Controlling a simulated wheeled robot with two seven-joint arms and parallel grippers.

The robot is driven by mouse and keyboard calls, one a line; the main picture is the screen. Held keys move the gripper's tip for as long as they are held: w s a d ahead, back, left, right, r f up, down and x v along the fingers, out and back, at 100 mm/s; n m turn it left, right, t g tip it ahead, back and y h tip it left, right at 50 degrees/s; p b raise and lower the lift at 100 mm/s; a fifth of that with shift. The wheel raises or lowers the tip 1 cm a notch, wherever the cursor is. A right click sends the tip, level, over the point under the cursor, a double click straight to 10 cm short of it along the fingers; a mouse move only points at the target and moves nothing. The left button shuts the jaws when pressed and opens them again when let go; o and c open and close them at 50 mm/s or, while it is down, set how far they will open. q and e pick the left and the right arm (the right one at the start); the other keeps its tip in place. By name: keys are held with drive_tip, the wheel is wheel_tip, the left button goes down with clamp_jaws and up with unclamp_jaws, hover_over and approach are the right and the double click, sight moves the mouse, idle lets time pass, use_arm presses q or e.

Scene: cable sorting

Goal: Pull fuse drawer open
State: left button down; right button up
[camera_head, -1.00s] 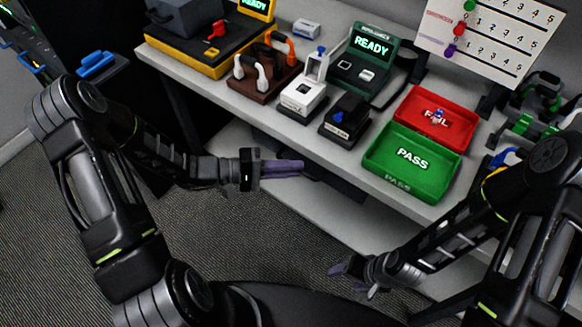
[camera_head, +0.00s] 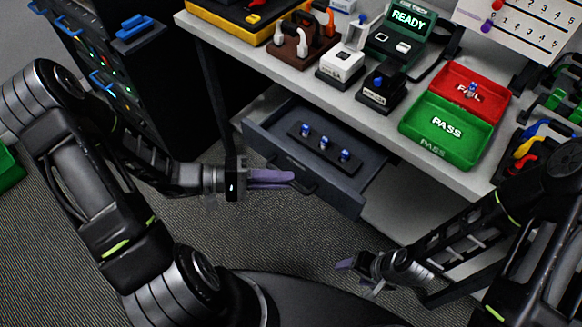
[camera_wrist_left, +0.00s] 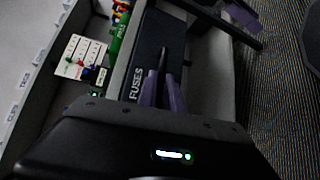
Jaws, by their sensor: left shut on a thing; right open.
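The fuse drawer (camera_head: 262,138) stands pulled out from under the grey workbench, its inside open to view. My left gripper (camera_head: 290,177) is shut on the handle (camera_head: 306,186) at the drawer's front. In the left wrist view the fingers (camera_wrist_left: 163,88) reach to the drawer front (camera_wrist_left: 150,50) marked FUSES; the exact grip on the handle is partly hidden. My right gripper (camera_head: 350,266) is open and empty, low in front of the bench, apart from the drawer.
On the bench (camera_head: 300,83) stand a green PASS tray (camera_head: 436,148), a red FAIL tray (camera_head: 487,86), a READY tester (camera_head: 405,42) and small black and white fixtures. A dark cabinet with blue handles (camera_head: 110,90) stands at left. The floor before the drawer is clear.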

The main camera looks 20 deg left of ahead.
use_arm(q)
drive_tip(key=shift+s+a, duration=0.1)
drive_tip(key=shift+s, duration=0.2)
drive_tip(key=c, duration=1.5)
unclamp_jaws()
drive_tip(key=shift+a, duration=0.1)
drive_tip(key=shift+b+v, duration=0.4)
drive_tip(key=shift+v, duration=3.45)
